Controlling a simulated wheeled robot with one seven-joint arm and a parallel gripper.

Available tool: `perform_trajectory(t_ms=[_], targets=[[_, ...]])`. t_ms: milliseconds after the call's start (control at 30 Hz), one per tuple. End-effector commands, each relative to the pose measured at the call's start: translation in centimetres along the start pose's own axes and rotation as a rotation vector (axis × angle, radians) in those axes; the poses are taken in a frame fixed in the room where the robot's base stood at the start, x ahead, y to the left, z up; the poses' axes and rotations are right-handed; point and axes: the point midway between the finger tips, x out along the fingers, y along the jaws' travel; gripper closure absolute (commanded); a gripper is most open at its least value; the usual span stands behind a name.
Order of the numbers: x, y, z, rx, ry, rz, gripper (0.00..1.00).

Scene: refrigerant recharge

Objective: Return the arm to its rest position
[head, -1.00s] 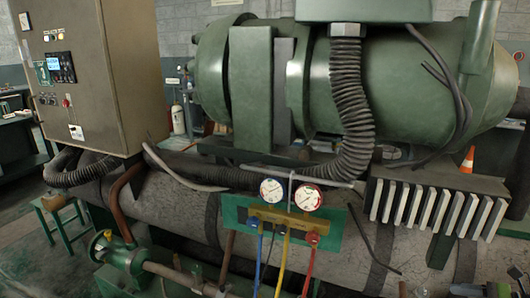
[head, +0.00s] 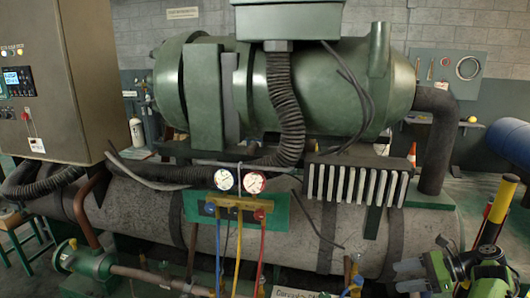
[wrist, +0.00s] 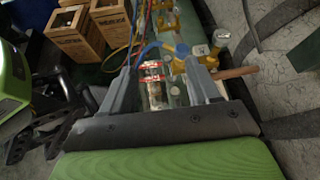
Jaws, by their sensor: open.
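My gripper (head: 399,276) shows at the lower right of the head view, with green arm parts behind its pale fingers. The fingers point left. In the wrist view my gripper (wrist: 163,75) has its two grey fingers wide apart, and nothing is clasped between them. A clear cylinder with red bands (wrist: 152,88) shows in the gap between the fingers, seemingly beyond them. The rest position itself is not marked in any view.
The gauge manifold with two dials (head: 240,181) hangs on a green plate by the large grey cylinder (head: 150,218). Brass valves (wrist: 180,60) and a copper pipe (wrist: 237,72) lie near the fingers. Wooden boxes (wrist: 75,33) stand on the floor. A yellow-black post (head: 497,212) stands right.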

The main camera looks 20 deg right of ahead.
Motion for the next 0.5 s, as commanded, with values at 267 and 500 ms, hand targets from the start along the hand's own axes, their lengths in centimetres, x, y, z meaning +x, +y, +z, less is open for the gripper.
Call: perform_trajectory(t_ms=[267, 500], targets=[[4.2, -0.9, 8.4, -0.241, 0.142, 0.151, 0.39], [11.0, 2.0, 20.4, -0.641, 0.366, 0.396, 0.39]])
